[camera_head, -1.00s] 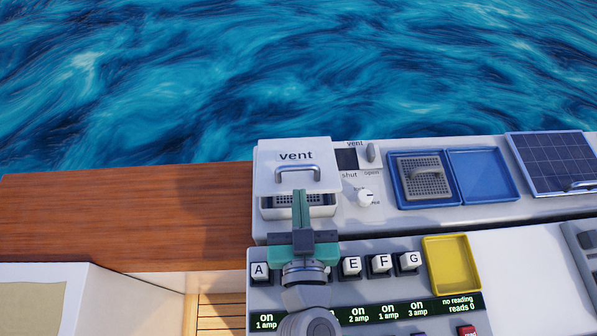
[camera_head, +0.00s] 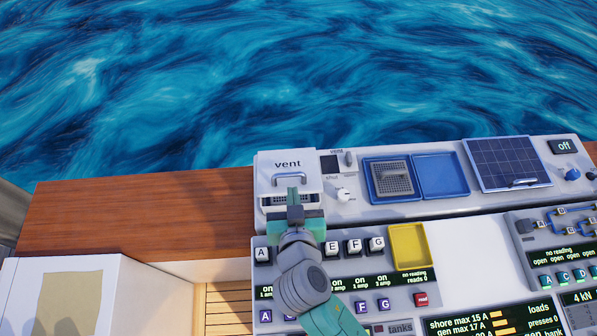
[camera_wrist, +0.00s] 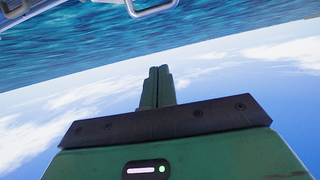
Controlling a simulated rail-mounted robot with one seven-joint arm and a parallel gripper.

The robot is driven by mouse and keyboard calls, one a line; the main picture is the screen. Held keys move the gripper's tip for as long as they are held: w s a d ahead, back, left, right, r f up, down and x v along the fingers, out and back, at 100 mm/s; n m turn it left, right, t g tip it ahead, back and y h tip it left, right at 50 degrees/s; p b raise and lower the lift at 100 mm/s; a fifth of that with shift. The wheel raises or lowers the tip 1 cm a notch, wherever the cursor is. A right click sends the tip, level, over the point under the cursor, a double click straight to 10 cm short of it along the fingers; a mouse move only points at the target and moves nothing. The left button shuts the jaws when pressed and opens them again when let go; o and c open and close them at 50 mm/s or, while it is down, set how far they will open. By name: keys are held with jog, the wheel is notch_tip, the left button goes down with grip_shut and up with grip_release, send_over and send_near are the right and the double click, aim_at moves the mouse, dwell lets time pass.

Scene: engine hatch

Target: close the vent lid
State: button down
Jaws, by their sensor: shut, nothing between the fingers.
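The white vent lid (camera_head: 287,163), marked "vent", is raised at its front edge. A strip of dark grille (camera_head: 271,200) shows below it in the white vent box. A metal bar handle (camera_head: 279,178) is on the lid's front face. My gripper (camera_head: 293,190) is shut and empty, fingers together, in front of the lid just below the handle. I cannot tell whether it touches the lid. In the wrist view the shut fingers (camera_wrist: 157,72) point toward the water, and a handle (camera_wrist: 150,8) shows at the top edge.
To the right of the lid are a small dark vent display (camera_head: 329,165), a knob (camera_head: 343,195), a blue tray (camera_head: 391,180) with a grille piece and a solar panel (camera_head: 504,163). Lettered keys and a yellow tray (camera_head: 409,246) lie nearer. Wooden deck (camera_head: 130,215) is clear at left.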

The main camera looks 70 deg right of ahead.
jog(key=p, duration=0.1)
send_over(291, 174)
jog(key=a, duration=0.1)
notch_tip(291, 174, down, 4)
jog(key=f, duration=0.2)
jog(key=shift+s+a+f, duration=0.3)
jog(key=shift+a, duration=0.1)
jog(key=shift+a+f, duration=0.1)
jog(key=shift+f, duration=0.5)
jog(key=f+b, duration=0.1)
jog(key=a+f+b, duration=0.1)
jog(key=b, duration=0.1)
jog(key=f+b, duration=0.1)
jog(key=shift+s+a+f, duration=0.15)
jog(key=shift+s+a, duration=0.1)
jog(key=shift+s+a+f+b, duration=0.15)
jog(key=shift+a+f+b, duration=0.25)
jog(key=shift+b, duration=0.45)
jog(key=shift+r, duration=0.15)
